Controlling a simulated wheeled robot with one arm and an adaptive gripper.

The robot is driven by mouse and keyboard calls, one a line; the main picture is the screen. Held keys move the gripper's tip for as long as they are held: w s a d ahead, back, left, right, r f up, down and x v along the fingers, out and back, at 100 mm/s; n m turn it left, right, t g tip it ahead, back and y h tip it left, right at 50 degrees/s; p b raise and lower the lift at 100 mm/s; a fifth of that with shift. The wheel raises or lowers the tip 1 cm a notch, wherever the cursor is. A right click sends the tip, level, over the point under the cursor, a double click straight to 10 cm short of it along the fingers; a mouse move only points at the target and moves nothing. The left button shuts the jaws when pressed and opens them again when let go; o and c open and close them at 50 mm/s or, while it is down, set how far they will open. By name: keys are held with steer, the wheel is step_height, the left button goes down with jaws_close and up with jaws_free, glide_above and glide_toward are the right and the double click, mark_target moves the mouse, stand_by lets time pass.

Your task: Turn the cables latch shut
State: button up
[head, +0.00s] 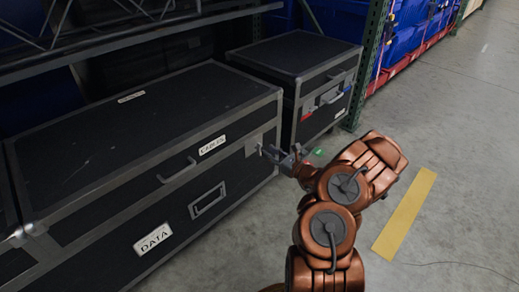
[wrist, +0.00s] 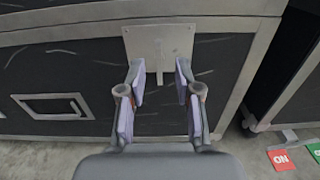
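The black case with silver edging (head: 100,140) carries a CABLES label (head: 212,145) on its upper front and a DATA label (head: 153,238) below. Near its right front corner is a grey metal latch plate (head: 253,144), partly behind my gripper. My gripper (head: 275,153) also shows in the head view, close to the case front.
A handle (head: 177,170) juts from the case front. Shelving stands above and behind. Floor with a yellow stripe (head: 405,215) is clear at right.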

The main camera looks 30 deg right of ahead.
mark_target(261, 147)
steer(key=shift+b+x, duration=0.85)
steer(key=shift+x, duration=2.15)
steer(key=shift+a, duration=0.1)
steer(key=shift+c, duration=0.4)
jaws_close()
